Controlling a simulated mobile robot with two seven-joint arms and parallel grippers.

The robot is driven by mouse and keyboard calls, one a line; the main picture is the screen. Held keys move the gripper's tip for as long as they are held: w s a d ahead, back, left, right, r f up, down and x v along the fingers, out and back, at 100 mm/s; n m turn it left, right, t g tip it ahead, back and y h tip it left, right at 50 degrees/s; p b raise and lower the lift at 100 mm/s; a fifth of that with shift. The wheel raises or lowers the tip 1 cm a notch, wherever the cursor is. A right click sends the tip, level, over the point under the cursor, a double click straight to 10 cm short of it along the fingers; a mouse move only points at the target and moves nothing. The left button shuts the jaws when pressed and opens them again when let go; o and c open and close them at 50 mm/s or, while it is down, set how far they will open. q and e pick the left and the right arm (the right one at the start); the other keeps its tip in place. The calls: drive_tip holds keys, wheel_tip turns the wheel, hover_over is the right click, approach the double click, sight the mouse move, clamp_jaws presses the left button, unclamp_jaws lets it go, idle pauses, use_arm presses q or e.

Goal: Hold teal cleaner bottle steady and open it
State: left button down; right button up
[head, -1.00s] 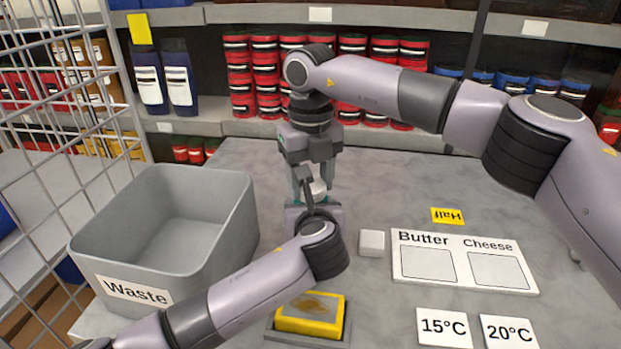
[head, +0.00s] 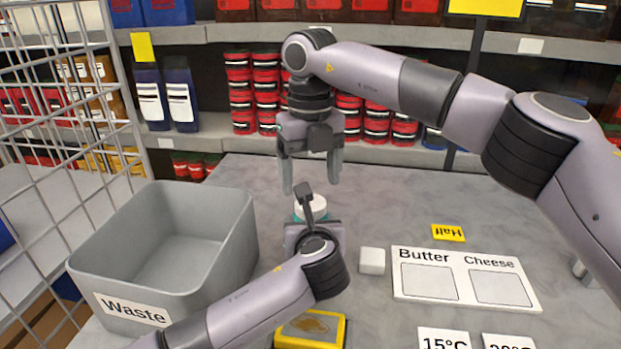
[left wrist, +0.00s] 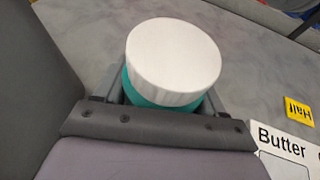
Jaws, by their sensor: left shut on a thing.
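The teal cleaner bottle (left wrist: 152,94) shows in the left wrist view with its wide white cap (left wrist: 173,57) on top. In the head view the white cap (head: 313,206) sits just above my left gripper (head: 313,224), with a thin band of teal below it. My left gripper is shut on the bottle; its fingers are mostly hidden by my wrist. My right gripper (head: 311,186) points down just above the cap, its fingers spread apart and empty. I cannot tell whether the cap is loosened.
A grey Waste bin (head: 165,250) stands at the left. A small white block (head: 372,261) and the Butter and Cheese board (head: 465,300) lie to the right. Stocked shelves stand behind the table.

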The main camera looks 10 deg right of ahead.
drive_tip(key=r+m, duration=0.1)
drive_tip(key=m, duration=0.2)
drive_tip(key=shift+r, duration=0.35)
drive_tip(key=m, duration=0.1)
drive_tip(key=r+m, duration=0.1)
drive_tip(key=m, duration=0.1)
drive_tip(key=shift+r, duration=0.15)
drive_tip(key=shift+m, duration=0.3)
drive_tip(key=shift+f, duration=3.9)
drive_tip(key=c, duration=1.1)
drive_tip(key=n, duration=0.6)
drive_tip(key=shift+n, duration=0.4)
